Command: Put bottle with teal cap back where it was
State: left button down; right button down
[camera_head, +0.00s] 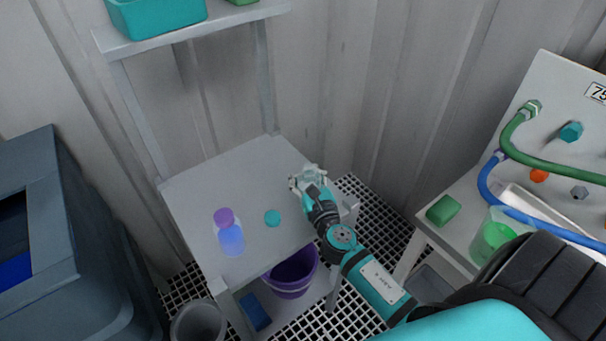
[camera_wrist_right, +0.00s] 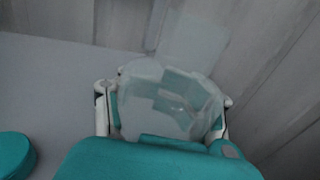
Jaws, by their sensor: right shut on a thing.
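My right gripper (camera_head: 307,182) is over the far right part of the grey table (camera_head: 195,192). It is shut on a clear, colourless bottle (camera_wrist_right: 172,98), which sits between its two fingers in the wrist view. No cap is visible on this bottle. In the head view the gripper largely hides the bottle, and I cannot tell whether it touches the table. A round teal cap (camera_head: 273,218) lies on the table, left of and nearer than the gripper; it also shows at the left edge of the wrist view (camera_wrist_right: 12,155). My left gripper is not in view.
A bottle with a purple cap (camera_head: 231,236) and bluish contents stands on the table's left part. A purple bucket (camera_head: 291,279) and a blue item (camera_head: 255,312) are below. A teal bin (camera_head: 158,14) is on the upper shelf. A side bench with hoses (camera_head: 545,160) stands right.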

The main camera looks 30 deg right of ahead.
jog(key=shift+f, duration=0.1)
jog(key=c, duration=0.6)
grip_release()
jog(key=shift+r, duration=0.3)
jog(key=v, duration=0.3)
jog(key=b+v, duration=0.1)
jog(key=v, duration=0.3)
jog(key=b+v, duration=0.1)
jog(key=v, duration=0.2)
jog(key=shift+s+a+f, duration=0.1)
jog(key=shift+s+f, duration=0.2)
jog(key=shift+s, duration=0.05)
jog(key=shift+s+a+r+b, duration=0.1)
jog(key=shift+s+b, duration=0.1)
jog(key=shift+s, duration=0.15)
jog(key=shift+s+a+r+b, duration=0.1)
jog(key=shift+s+b, duration=0.05)
jog(key=shift+s, duration=0.2)
